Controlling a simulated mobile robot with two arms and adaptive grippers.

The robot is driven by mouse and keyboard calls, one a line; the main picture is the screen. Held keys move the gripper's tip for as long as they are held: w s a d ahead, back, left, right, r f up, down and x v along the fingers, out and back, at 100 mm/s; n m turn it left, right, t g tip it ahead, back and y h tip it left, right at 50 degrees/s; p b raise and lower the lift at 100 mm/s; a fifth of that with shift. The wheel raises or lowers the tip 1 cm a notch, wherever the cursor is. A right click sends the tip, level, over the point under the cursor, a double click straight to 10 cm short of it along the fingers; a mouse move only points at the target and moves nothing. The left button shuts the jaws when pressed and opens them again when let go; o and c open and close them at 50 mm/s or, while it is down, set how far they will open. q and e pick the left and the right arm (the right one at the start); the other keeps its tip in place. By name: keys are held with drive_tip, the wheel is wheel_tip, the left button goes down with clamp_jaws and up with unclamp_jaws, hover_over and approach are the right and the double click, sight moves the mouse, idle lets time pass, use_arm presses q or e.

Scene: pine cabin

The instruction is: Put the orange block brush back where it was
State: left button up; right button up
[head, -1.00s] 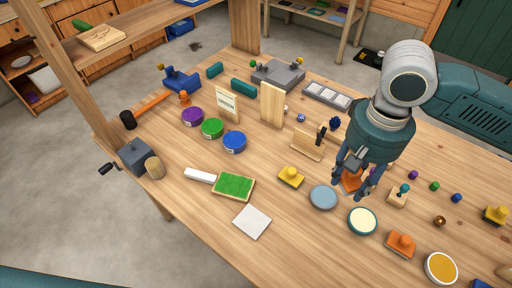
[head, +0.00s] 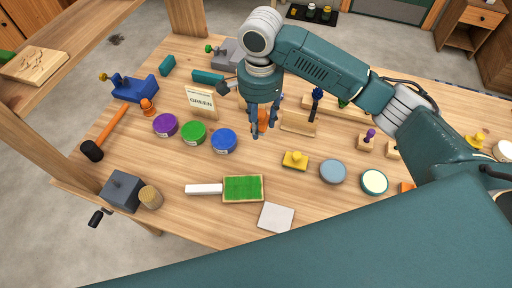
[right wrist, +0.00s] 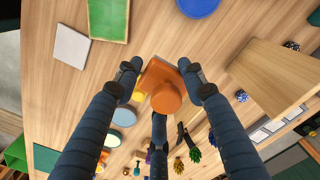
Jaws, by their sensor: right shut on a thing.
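The orange block brush (head: 263,117) is between the fingers of my right gripper (head: 262,129), which is shut on it. The right wrist view shows its orange square base and round knob (right wrist: 166,98) between the fingers, with the table behind. It appears to be held above the table, behind and right of the blue tin (head: 224,141). A yellow block brush (head: 294,160) stands on the table to the right, in front of the gripper. Another orange piece (head: 405,187) shows at the right, partly hidden by my arm. My left gripper is not in view.
Purple (head: 165,125) and green (head: 193,132) tins and a GREEN card (head: 201,102) stand left of the gripper. A wooden stand (head: 299,122) is close on its right. Grey-blue (head: 333,172) and cream (head: 374,182) discs lie forward right.

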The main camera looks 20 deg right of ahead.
hover_over(258, 155)
wheel_tip(258, 155, down, 9)
drive_tip(key=shift+f+p, duration=0.1)
drive_tip(key=shift+p, duration=0.35)
drive_tip(key=shift+f, duration=0.3)
wheel_tip(258, 155, down, 4)
drive_tip(key=shift+f, duration=0.1)
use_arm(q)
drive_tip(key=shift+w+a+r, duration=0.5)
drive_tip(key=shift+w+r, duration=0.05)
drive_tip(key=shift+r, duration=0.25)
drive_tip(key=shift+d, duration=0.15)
use_arm(e)
drive_tip(key=shift+s, duration=0.1)
drive_tip(key=o, duration=0.7)
drive_tip(key=shift+f, duration=0.15)
drive_tip(key=o, duration=0.3)
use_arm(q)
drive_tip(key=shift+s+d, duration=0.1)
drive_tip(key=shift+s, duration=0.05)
use_arm(e)
drive_tip(key=shift+o, duration=0.2)
